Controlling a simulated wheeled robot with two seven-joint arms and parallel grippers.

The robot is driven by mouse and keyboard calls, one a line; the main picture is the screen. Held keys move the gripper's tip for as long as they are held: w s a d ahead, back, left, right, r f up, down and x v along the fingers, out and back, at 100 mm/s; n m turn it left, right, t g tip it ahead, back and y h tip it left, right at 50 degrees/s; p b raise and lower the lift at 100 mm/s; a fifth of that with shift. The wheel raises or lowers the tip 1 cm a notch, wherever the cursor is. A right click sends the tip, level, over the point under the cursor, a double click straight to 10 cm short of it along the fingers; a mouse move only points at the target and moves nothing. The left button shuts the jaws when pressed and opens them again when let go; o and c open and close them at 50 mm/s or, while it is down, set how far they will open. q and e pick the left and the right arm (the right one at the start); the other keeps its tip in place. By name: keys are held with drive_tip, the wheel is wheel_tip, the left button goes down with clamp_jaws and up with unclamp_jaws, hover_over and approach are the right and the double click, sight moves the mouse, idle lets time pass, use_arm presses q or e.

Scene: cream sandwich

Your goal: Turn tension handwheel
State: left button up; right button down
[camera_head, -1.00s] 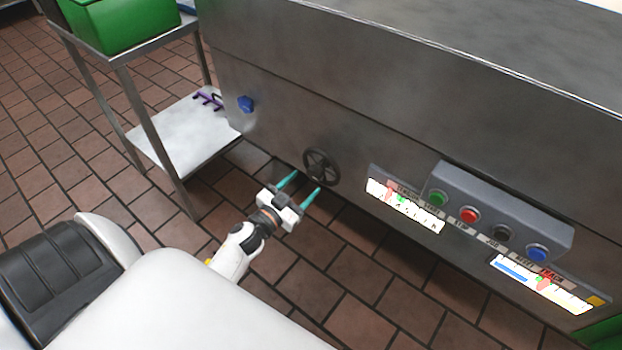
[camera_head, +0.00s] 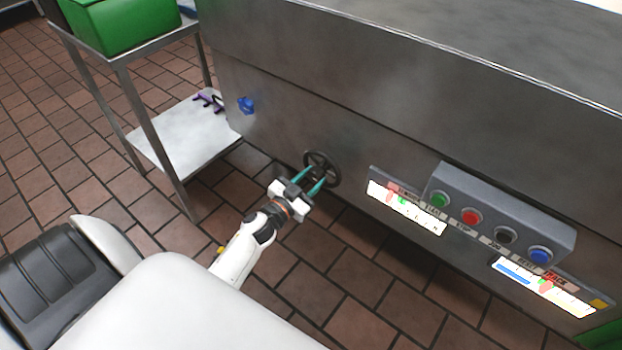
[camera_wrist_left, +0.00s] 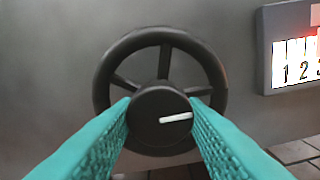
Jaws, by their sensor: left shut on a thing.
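The tension handwheel is a dark spoked wheel (camera_head: 321,157) on the front of the steel machine. It fills the middle of the left wrist view (camera_wrist_left: 164,42), with a black round hub bearing a white mark that points right. My left gripper (camera_head: 315,178) reaches the wheel from the front. Its teal fingers are shut on the hub, one on each side, and cover the lower left and lower right of the rim in the left wrist view. My right gripper is not in view.
Right of the wheel a control box (camera_head: 500,213) carries green, red, black and blue buttons, with lit panels below it. A blue knob (camera_head: 246,105) sits left of the wheel. A steel table (camera_head: 127,55) with a green bin (camera_head: 125,22) stands at left. Tiled floor in front is clear.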

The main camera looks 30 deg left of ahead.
use_arm(q)
drive_tip(key=shift+m, duration=0.3)
drive_tip(key=m, duration=0.2)
drive_tip(key=shift+m, duration=0.4)
drive_tip(key=m, duration=0.3)
drive_tip(key=shift+m, duration=0.3)
drive_tip(key=m, duration=0.3)
drive_tip(key=shift+m, duration=0.3)
drive_tip(key=m+b, duration=0.1)
drive_tip(key=m, duration=0.3)
drive_tip(key=shift+m+b, duration=0.35)
drive_tip(key=shift+m, duration=1.35)
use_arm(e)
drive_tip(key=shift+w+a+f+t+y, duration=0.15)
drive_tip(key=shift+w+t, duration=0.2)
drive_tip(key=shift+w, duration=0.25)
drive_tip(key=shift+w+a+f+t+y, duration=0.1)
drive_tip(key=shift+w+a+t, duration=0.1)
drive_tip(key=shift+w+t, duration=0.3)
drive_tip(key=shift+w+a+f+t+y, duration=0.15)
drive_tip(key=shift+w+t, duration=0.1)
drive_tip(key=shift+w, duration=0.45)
